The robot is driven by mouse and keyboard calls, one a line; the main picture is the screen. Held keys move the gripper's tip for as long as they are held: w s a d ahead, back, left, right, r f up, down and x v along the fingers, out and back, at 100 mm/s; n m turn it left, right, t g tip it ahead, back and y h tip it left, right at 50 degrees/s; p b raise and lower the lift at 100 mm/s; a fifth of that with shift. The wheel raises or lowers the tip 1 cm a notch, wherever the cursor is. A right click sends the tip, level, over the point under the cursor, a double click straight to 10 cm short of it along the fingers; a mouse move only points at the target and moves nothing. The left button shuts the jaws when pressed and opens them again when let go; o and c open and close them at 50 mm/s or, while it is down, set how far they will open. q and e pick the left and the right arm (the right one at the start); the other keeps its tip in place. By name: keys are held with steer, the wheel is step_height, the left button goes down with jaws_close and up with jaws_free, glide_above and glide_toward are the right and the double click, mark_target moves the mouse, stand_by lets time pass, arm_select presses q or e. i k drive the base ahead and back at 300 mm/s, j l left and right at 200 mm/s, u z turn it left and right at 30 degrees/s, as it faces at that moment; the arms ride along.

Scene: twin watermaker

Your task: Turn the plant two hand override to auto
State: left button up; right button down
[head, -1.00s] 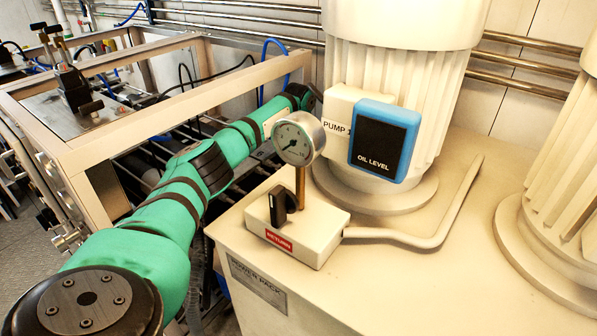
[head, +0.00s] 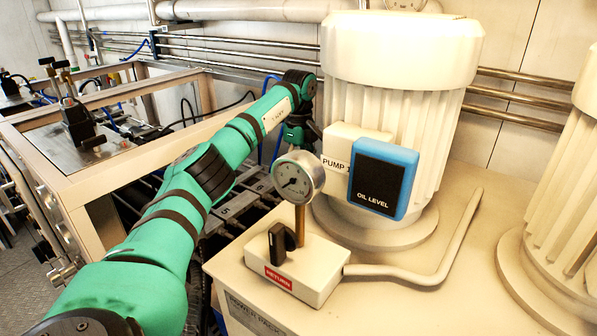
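No control labelled as the plant two hand override is readable in the head view. My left arm (head: 185,200) is green and reaches from the bottom left towards the back, beside the left side of the power pack. Its wrist bends down behind the pressure gauge (head: 297,177), and the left gripper's fingers are hidden there. My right gripper is not in view. A black knob (head: 278,243) stands on a cream block labelled RETURN (head: 315,270), in front of the gauge; nothing touches it.
The white pump motor (head: 400,90) carries a PUMP 1 box (head: 345,150) and a blue-edged OIL LEVEL panel (head: 383,180). A second motor (head: 560,210) stands at the right. A beige metal frame (head: 90,165) with black-handled valves (head: 80,120) lies at the left. A bent pipe (head: 440,260) runs over the tank top.

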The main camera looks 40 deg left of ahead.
mark_target(95, 142)
steer(key=k+l, duration=0.1)
steer(key=k, duration=0.55)
steer(key=k+l, duration=0.1)
steer(key=k, duration=0.6)
steer(key=k+l, duration=0.15)
steer(key=k, duration=0.5)
